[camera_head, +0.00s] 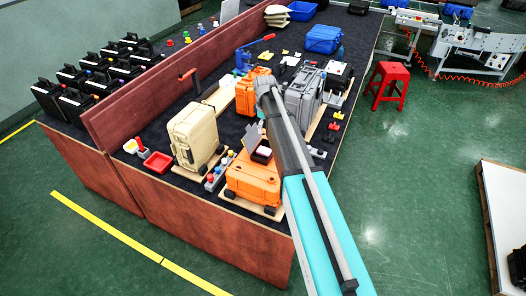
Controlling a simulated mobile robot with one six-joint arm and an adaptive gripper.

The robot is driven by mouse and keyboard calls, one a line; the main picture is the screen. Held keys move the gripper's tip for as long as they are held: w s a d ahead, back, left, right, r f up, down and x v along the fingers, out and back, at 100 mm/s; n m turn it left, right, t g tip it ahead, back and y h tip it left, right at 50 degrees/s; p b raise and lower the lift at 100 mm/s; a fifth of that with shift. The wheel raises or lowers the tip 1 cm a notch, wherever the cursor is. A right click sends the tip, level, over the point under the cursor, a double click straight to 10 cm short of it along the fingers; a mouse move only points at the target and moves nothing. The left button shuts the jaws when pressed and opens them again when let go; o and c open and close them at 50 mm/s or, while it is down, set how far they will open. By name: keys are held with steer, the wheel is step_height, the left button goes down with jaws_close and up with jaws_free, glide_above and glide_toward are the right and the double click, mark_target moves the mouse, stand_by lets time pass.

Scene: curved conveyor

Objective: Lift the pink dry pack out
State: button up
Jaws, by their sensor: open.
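A small pale block with a faint pinkish tone (262,154) shows on top of the near orange case (252,182), beside a grey tilted panel (245,138). It may be the pink dry pack, but it is too small to tell. I cannot make out whether it sits inside an opening of the case. My arm reaches up from the lower right, just right of this case, and hides part of the area behind it.
A beige case (194,136) stands left of the orange one. A grey case (304,97) and another orange case (247,95) stand behind. A red tray (157,162) lies left, near a long wooden partition (150,90). A red stool (389,82) stands on the floor right.

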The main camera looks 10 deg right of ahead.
stand_by(0.4)
steer(key=b, duration=0.9)
glide_above(264, 150)
steer(key=f, duration=0.8)
steer(key=shift+s+f, duration=0.2)
steer(key=shift+f, duration=0.1)
steer(key=shift+f, duration=0.1)
steer(key=f+b, duration=0.1)
steer(key=f, duration=0.1)
steer(key=b, duration=0.1)
steer(key=shift+w+d+f+b, duration=0.1)
steer(key=shift+w+f+b, duration=0.15)
steer(key=shift+f+b, duration=1.2)
steer(key=shift+f, duration=0.1)
steer(key=c, duration=1)
